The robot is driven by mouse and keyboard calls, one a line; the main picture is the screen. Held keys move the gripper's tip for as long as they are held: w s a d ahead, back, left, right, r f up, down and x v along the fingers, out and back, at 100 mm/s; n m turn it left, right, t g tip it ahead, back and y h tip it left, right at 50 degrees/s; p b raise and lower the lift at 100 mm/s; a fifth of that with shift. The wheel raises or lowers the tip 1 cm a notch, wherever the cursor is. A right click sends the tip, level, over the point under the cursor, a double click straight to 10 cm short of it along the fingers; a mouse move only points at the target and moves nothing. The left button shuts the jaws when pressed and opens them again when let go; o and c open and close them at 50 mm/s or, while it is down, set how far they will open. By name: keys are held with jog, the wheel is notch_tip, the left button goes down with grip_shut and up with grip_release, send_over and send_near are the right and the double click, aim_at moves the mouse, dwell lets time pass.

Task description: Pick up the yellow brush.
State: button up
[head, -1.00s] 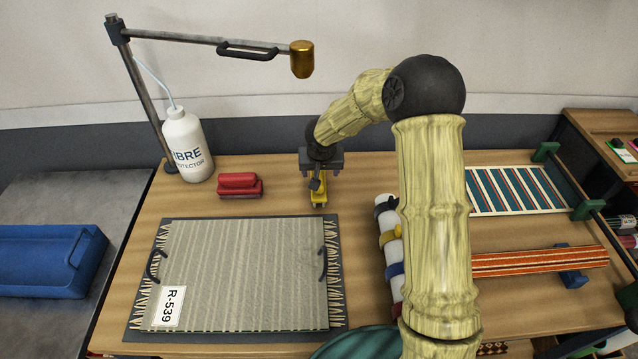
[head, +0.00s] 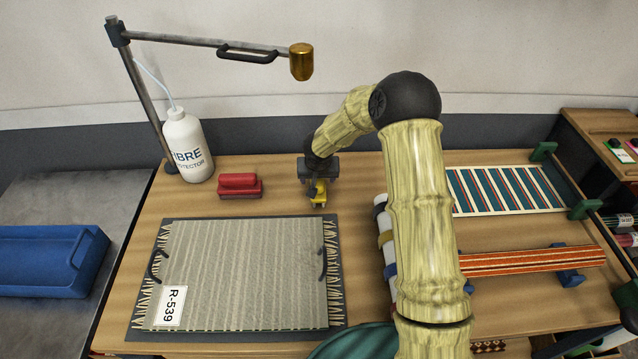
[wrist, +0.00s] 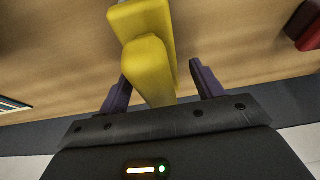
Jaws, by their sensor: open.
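The fingers (wrist: 160,85) are open, one on each side of the handle, with a visible gap on the right. On the left the finger is close to the handle; I cannot tell whether it touches.
A red brush-like block (head: 240,187) lies left of the gripper. A white bottle (head: 187,145) and a lamp-like post (head: 140,80) stand at the back left. The grey rug (head: 240,270) lies in front. A white roll with coloured bands (head: 386,240) is at the right.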

jog(key=c, duration=1.2)
notch_tip(320, 180, up, 10)
jog(key=shift+w+f, duration=0.1)
jog(key=shift+f, duration=0.15)
jog(key=shift+c, duration=0.2)
jog(key=shift+r, duration=0.3)
jog(key=shift+s, duration=0.2)
